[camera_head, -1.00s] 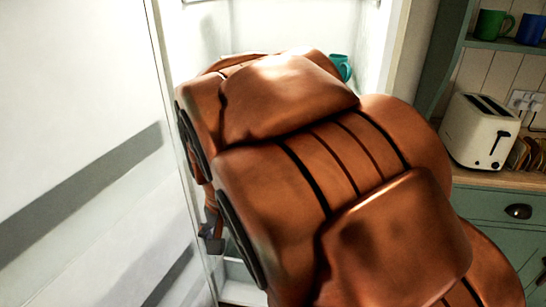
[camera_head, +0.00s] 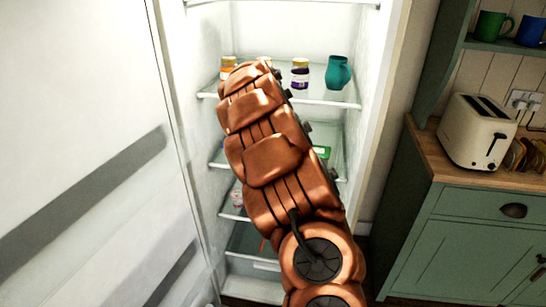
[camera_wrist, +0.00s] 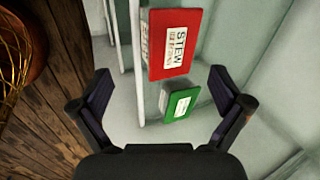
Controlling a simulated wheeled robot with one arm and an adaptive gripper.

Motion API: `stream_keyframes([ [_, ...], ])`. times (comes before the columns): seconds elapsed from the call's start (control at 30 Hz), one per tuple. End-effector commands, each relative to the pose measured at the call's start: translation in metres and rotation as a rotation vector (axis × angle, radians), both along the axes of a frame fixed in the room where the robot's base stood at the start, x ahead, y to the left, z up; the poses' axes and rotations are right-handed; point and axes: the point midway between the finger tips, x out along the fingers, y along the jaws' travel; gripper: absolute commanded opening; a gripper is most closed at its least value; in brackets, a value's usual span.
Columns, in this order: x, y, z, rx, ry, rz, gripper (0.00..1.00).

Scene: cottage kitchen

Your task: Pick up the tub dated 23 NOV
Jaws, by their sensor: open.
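In the wrist view a red-lidded tub (camera_wrist: 175,45) has a white label reading STEW with smaller text that I cannot make out. A green-lidded tub (camera_wrist: 180,104) is below it in the picture, and its label is too small to read. I cannot tell which tub is dated 23 NOV. My gripper (camera_wrist: 160,82) is open and empty, its fingers spread to either side of the view with the tubs beyond and between them. In the head view my arm hides the gripper, and a bit of green lid (camera_head: 321,152) shows beside the arm on a middle shelf.
The fridge's upper glass shelf (camera_head: 325,97) holds an orange-labelled jar (camera_head: 228,66), a purple-labelled jar (camera_head: 300,74) and a teal jug (camera_head: 338,73). The open white door (camera_head: 70,110) stands at left. A green cabinet (camera_head: 470,240) with a toaster (camera_head: 478,132) is at right.

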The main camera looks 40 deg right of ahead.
Motion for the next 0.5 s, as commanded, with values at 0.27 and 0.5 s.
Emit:
stream_keyframes([
  [0.27, 0.012, -0.021, -0.012, 0.017, -0.052, -0.084, 1.00],
  [0.5, 0.016, -0.027, -0.031, 0.016, -0.051, -0.081, 1.00],
])
